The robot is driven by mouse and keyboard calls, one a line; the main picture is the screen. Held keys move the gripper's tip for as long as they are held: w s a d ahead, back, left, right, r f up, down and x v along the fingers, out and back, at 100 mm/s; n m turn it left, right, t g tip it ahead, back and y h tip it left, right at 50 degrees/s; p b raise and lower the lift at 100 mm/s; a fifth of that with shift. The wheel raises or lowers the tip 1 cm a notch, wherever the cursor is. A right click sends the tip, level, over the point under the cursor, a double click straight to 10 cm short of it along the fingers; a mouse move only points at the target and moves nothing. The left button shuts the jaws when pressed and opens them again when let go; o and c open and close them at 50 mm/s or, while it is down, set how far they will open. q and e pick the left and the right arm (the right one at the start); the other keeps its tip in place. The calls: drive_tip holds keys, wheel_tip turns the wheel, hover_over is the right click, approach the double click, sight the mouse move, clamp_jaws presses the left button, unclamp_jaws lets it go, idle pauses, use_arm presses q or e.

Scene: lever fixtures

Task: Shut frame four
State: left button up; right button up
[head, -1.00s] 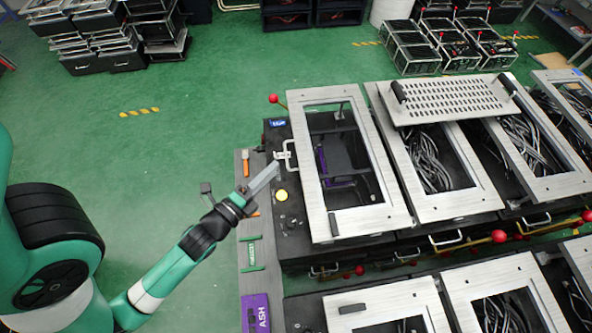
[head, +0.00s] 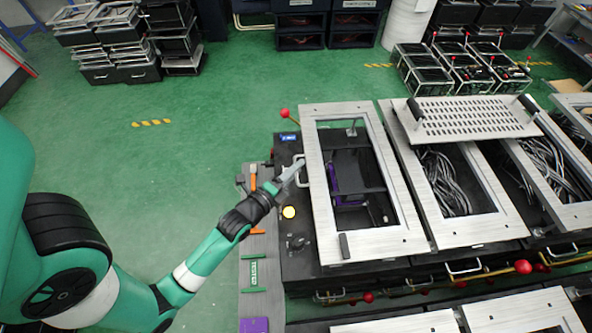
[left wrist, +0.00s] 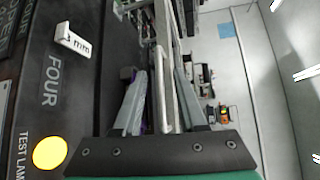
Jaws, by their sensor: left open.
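The fixture marked FOUR in the left wrist view (left wrist: 54,80) is a black box with a silver rectangular frame (head: 317,190) over it. Through the frame's opening I see a dark interior with a purple part. A pale loop handle (head: 303,178) is at the box's left side. My left gripper (head: 298,166) is at this handle, with its fingers open. In the left wrist view, the handle bar (left wrist: 163,75) runs between the two fingers, not gripped. How far the frame is lifted off the box is hard to tell. My right gripper is not in view.
A yellow button (head: 289,212) and dark knobs are on the box's left strip. A red-ball lever (head: 284,113) stands at the back left corner. More silver-framed fixtures with cables (head: 445,180) stand close on the right. Green floor (head: 200,100) is free on the left.

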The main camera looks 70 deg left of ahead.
use_arm(q)
drive_tip(key=shift+w+a, duration=0.15)
drive_tip(key=shift+w, duration=0.05)
clamp_jaws()
idle(1.3)
